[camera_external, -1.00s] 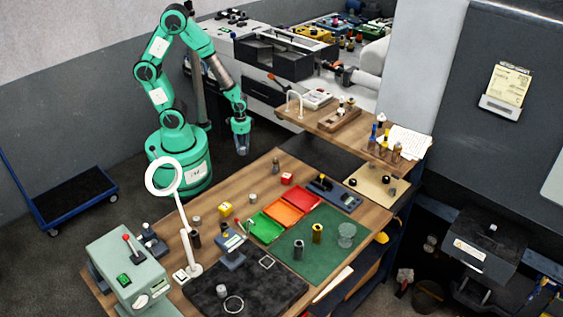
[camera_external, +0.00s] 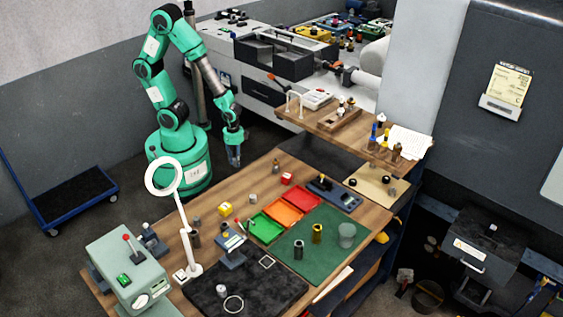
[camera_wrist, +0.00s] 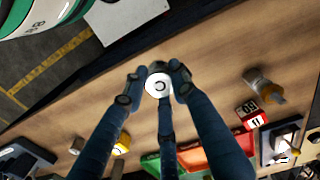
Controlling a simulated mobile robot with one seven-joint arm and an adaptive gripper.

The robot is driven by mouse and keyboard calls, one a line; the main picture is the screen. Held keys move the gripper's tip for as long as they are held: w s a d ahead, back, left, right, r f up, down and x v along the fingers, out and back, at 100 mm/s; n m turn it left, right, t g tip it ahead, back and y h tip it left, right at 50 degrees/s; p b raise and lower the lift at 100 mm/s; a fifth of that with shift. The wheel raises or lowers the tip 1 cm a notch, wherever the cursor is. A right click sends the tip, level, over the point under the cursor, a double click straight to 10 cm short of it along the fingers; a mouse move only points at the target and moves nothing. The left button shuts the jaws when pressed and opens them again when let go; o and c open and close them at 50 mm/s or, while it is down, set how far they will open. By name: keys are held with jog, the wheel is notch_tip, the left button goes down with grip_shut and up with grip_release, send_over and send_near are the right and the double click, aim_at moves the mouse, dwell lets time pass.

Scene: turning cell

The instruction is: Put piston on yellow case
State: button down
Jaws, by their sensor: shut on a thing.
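My gripper (camera_external: 234,160) hangs beside the far left edge of the wooden bench in the external view. In the wrist view my gripper (camera_wrist: 158,80) has its fingers closed around a round, pale metal piece with a dark ring mark on its face, which I take as the piston (camera_wrist: 158,86). In the external view the held piece is too small to make out. The yellow case (camera_external: 225,209) stands on the bench, left of the green tray. It also shows in the wrist view (camera_wrist: 122,144), partly covered by a finger, apart from my gripper.
A red case (camera_external: 287,178) and a small metal cylinder (camera_external: 253,197) stand on the bench (camera_external: 260,174). Green, orange and red trays (camera_external: 284,213) lie beside a green mat (camera_external: 325,262). A white ring lamp (camera_external: 178,178) rises at the bench's left side.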

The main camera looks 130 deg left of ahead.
jog(key=d+r+m, duration=0.3)
jog(key=d+m, duration=0.9)
jog(key=d, duration=0.7)
jog(key=shift+w+d, duration=0.4)
jog(key=shift+w, duration=0.05)
jog(key=shift+w, duration=0.1)
send_over(225, 206)
jog(key=shift+s+f, duration=0.4)
jog(key=shift+f, duration=0.35)
jog(key=shift+w, duration=0.25)
jog(key=shift+w+f, duration=0.15)
jog(key=shift+f, duration=1.65)
